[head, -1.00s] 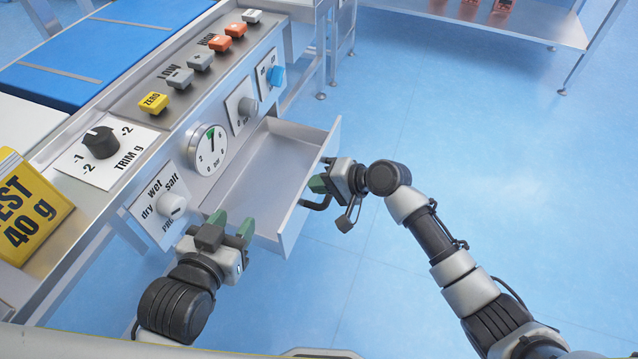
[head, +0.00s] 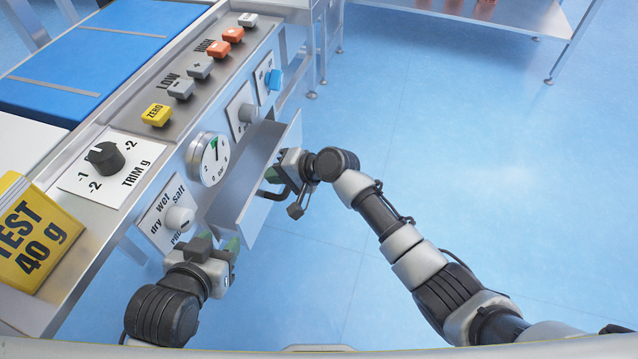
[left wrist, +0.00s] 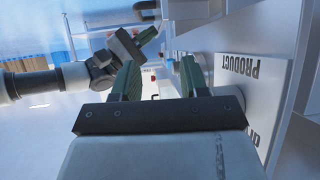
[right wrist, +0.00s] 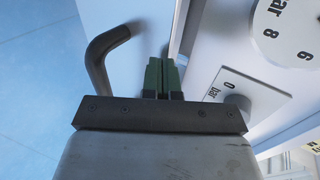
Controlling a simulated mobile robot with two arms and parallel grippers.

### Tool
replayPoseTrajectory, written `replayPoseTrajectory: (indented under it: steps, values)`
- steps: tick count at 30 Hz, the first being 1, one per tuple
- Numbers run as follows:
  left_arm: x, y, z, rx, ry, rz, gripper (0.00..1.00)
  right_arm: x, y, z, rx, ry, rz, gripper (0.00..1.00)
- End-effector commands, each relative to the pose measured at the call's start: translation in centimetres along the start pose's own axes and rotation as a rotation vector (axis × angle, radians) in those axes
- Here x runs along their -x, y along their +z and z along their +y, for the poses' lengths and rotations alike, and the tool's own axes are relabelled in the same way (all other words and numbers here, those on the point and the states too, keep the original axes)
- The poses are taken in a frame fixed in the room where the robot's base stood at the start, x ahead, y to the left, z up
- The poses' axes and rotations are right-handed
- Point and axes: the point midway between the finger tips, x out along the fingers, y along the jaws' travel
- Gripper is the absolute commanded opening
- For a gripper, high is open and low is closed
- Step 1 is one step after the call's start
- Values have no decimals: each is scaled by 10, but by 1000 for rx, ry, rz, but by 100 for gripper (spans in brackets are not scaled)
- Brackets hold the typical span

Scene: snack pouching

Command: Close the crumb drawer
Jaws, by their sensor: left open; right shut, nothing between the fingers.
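The crumb drawer (head: 258,212) is a grey metal tray partly out of the front of the machine, with a short stretch of its inside showing. Its dark curved handle (right wrist: 104,48) stands out from the front panel. My right gripper (head: 276,174) is shut and empty, with its fingers at the drawer's front panel beside the handle; I cannot tell whether they touch. The right wrist view shows the two green fingertips (right wrist: 163,72) together. My left gripper (head: 218,243) is open and empty at the drawer's near end, below the product knob. Its spread fingers show in the left wrist view (left wrist: 160,75).
The machine front carries a pressure gauge (head: 208,158), a product knob (head: 179,218) and a blue knob (head: 273,79). Several buttons and a trim knob (head: 105,157) sit on top. A yellow test weight (head: 35,232) stands at left. The floor to the right is clear.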

Motion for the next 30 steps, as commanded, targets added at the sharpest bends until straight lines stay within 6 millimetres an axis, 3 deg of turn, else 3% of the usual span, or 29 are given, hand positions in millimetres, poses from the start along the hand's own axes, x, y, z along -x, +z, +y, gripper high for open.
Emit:
replayPoseTrajectory:
  steps: [3,9,25,30]
  values:
    - [-5,-14,3,0,7,114,44,-22,0,-11,1,-1,-1,0]
    - [-5,-34,6,0,15,258,44,-40,0,-22,1,0,1,0]
    - [-4,-41,7,0,17,298,44,-43,-1,-24,0,1,1,0]
    - [-4,-32,5,0,13,222,44,-41,0,-24,0,1,2,0]
